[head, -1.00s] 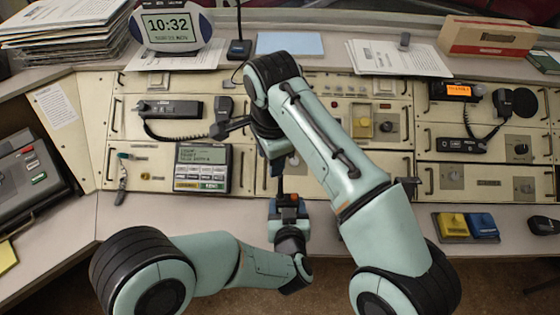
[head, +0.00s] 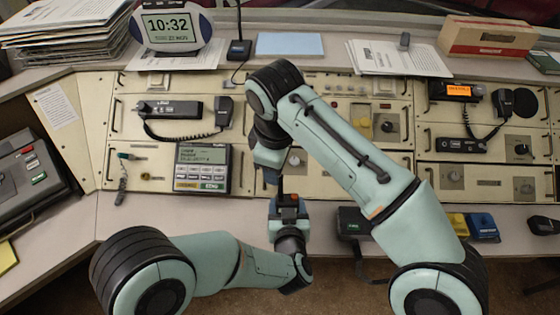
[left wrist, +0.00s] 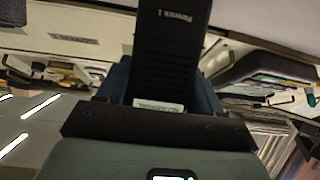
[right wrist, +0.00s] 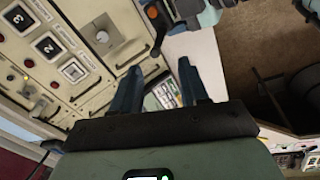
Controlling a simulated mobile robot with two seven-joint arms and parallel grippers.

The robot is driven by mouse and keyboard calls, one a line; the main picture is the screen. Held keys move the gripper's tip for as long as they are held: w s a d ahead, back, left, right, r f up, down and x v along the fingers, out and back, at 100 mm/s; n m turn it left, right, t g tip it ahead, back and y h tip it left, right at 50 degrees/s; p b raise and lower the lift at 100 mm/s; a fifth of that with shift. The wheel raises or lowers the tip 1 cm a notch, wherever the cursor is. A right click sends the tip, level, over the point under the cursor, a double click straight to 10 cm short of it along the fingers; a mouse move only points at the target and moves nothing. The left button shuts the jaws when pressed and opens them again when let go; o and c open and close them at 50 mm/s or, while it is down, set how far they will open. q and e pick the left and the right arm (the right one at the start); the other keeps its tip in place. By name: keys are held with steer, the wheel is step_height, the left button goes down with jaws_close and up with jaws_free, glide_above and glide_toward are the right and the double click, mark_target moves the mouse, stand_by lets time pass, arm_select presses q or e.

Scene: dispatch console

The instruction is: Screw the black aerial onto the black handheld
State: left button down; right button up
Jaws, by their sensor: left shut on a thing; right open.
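The black handheld (head: 287,199), with an orange patch near its top, stands upright in my left gripper (head: 289,211) before the console's front edge. In the left wrist view its dark labelled body (left wrist: 168,50) fills the space between the fingers. A thin dark stick, apparently the black aerial (head: 281,184), rises from the handheld's top; I cannot tell how firmly it is seated. My right gripper (head: 269,174) is just above and left of it. In the right wrist view its two blue fingers (right wrist: 160,68) are apart, with nothing gripped between them.
A display unit with keys (head: 202,167) is left of the grippers on the console. A corded radio (head: 168,109) is behind it. A black box (head: 352,222) lies on the front ledge to the right, beside a yellow block (head: 456,224) and a blue block (head: 482,226).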

mark_target(281, 184)
steer(key=n, duration=0.7)
steer(key=s+r+n+t, duration=0.1)
steer(key=n, duration=0.6)
steer(key=r+n, duration=0.1)
steer(key=n, duration=0.6)
steer(key=shift+s+d+r, duration=0.15)
steer(key=shift+s+d, duration=0.15)
steer(key=shift+d, duration=0.1)
steer(key=x, duration=1.2)
steer(key=shift+w+d, duration=0.1)
steer(key=shift+w, duration=0.1)
jaws_close()
